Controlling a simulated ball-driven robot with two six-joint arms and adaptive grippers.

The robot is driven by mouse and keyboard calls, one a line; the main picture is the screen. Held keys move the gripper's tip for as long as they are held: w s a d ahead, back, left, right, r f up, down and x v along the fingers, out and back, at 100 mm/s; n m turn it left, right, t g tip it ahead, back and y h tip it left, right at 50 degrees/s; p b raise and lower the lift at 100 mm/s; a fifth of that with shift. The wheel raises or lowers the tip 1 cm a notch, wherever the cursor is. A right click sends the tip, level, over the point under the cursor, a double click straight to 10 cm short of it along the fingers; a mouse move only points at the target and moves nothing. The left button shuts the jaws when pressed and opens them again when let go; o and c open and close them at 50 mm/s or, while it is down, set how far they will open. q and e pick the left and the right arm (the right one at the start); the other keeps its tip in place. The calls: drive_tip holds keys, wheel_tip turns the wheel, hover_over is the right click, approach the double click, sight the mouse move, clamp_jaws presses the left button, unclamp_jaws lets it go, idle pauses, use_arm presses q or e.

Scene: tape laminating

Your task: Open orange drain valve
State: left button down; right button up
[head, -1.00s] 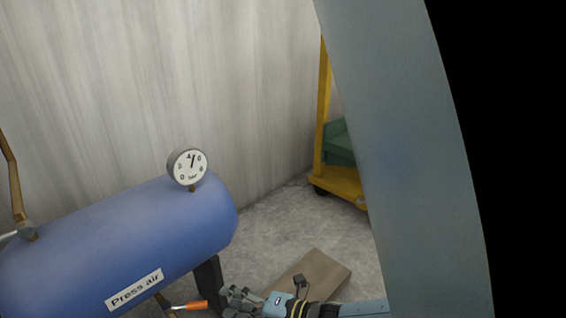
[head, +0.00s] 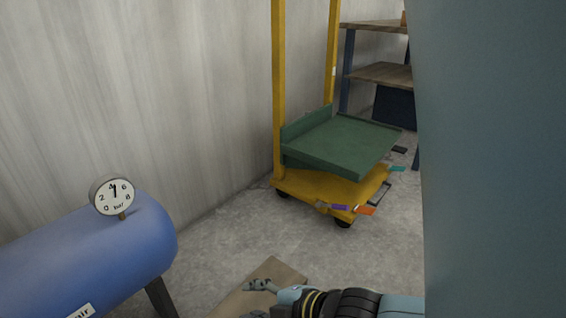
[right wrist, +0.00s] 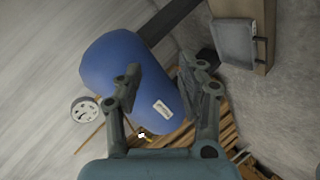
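The orange drain valve is outside the head view now, and I cannot make it out for sure in the right wrist view. The blue air tank (head: 70,255) lies at the lower left of the head view, its label cut off by the bottom edge. It also shows in the right wrist view (right wrist: 115,55) beyond the fingers, with its white label. My right gripper (head: 259,290) is right of the tank, apart from it in the picture. In the right wrist view its fingers (right wrist: 165,76) are spread with nothing gripped. My left gripper is out of view.
A round pressure gauge (head: 113,196) stands on the tank, needle between 4 and 6. A yellow cart (head: 325,192) with a green tray (head: 345,145) stands by the wall. A wooden board (head: 232,303) lies below the gripper. Grey floor between tank and cart is clear.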

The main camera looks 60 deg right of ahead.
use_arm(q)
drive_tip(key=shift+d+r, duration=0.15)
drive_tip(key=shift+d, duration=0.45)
use_arm(e)
drive_tip(key=shift+s+d+r+m+g, duration=0.3)
drive_tip(key=shift+s+d+r+m, duration=0.25)
drive_tip(key=shift+s+m, duration=0.1)
